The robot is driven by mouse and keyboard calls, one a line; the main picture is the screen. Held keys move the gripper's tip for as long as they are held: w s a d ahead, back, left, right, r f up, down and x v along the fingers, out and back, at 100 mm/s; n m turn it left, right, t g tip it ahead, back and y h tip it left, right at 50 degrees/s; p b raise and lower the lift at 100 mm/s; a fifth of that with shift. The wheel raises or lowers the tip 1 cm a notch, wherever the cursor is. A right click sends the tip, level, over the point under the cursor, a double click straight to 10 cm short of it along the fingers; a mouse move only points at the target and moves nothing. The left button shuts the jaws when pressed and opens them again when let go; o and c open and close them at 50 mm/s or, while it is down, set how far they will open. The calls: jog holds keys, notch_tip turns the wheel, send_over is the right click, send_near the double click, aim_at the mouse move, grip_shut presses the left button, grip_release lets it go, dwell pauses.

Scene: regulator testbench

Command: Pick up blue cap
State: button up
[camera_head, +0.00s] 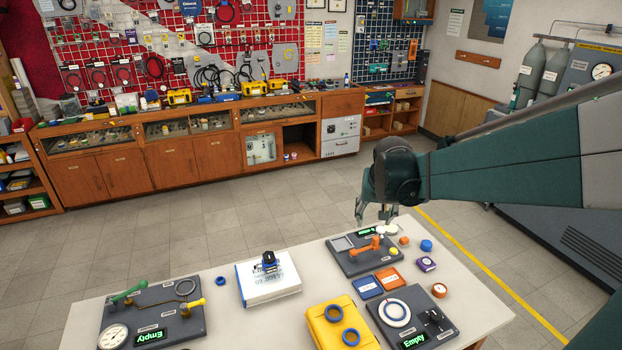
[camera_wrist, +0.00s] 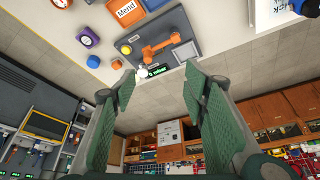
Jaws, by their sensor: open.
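A round blue cap (camera_head: 426,245) sits near the right back edge of the white table, beside an orange cap (camera_head: 404,241) and a purple square device (camera_head: 426,264). In the wrist view the blue cap (camera_wrist: 86,41) shows at upper left, outside my fingers. My gripper (camera_head: 375,213) is open and empty in the head view, to the left of the blue cap, by the table's back edge. In the wrist view my gripper (camera_wrist: 160,74) has its green-padded fingers spread apart. The cap's height below the fingers is hard to tell.
A dark board (camera_head: 352,265) with an orange lever handle (camera_head: 366,246) stands left of the cap. Small white pieces (camera_head: 386,229) lie near the fingers. Orange (camera_head: 389,278) and blue (camera_head: 367,287) bins sit in front. Floor is open beyond the table.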

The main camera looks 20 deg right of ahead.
jog(key=w+d+f+m+g, duration=0.1)
jog(key=w+d+f, duration=0.1)
jog(key=d+f, duration=0.35)
jog(key=w+d+f+m, duration=0.1)
jog(key=w+d+f, duration=0.1)
jog(key=d, duration=0.7)
jog(key=m+g+p, duration=0.1)
jog(key=m+g, duration=0.1)
jog(key=m, duration=0.1)
send_near(427, 243)
jog(key=x, duration=0.2)
jog(key=shift+s+a+r, duration=0.2)
jog(key=shift+s+a, duration=0.1)
jog(key=shift+x, duration=1.3)
jog(key=shift+w+d+f, duration=0.1)
jog(key=shift+w+f, duration=0.05)
jog(key=shift+x, duration=2.4)
jog(key=shift+w+d, duration=0.1)
jog(key=shift+d, duration=0.05)
